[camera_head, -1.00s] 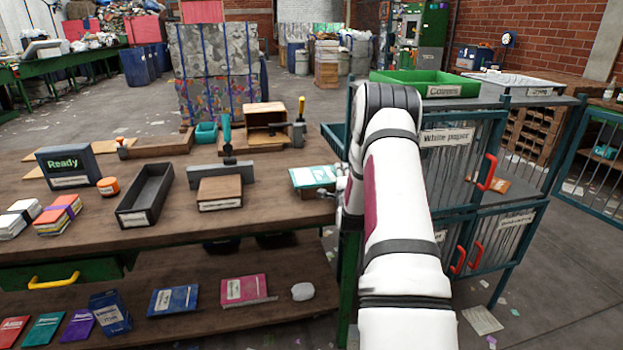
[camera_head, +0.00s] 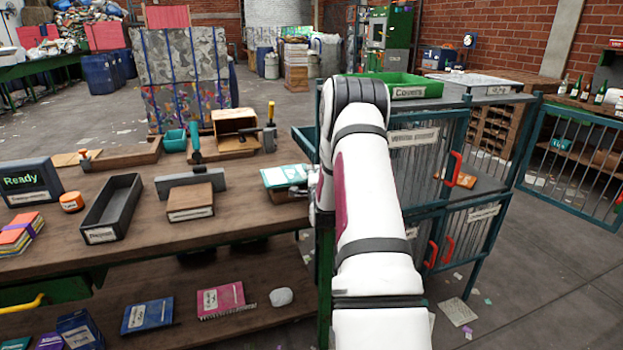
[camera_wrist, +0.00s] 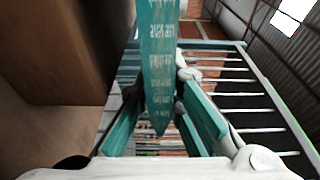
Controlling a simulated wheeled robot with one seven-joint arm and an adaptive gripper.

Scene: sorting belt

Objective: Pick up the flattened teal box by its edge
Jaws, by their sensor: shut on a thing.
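The flattened teal box (camera_head: 285,176) is at the right end of the workbench (camera_head: 240,228), with a pale patch on its top. In the wrist view the flattened teal box (camera_wrist: 160,62) stands edge-on as a tall strip with pale lettering. My gripper (camera_wrist: 163,112) has its two teal-padded fingers on either side of the strip's lower end and is shut on it. In the head view my gripper (camera_head: 303,188) is small and partly hidden by my arm, at the right edge of the box. A brown block (camera_head: 288,195) shows just below the box.
A green Covers tray (camera_head: 400,88) and barred teal cages (camera_head: 437,185) with red handles stand to the right. A cardboard box (camera_head: 190,202), black tray (camera_head: 110,212) and upright tools share the bench. Notebooks lie on the lower shelf. The floor at right is mostly open.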

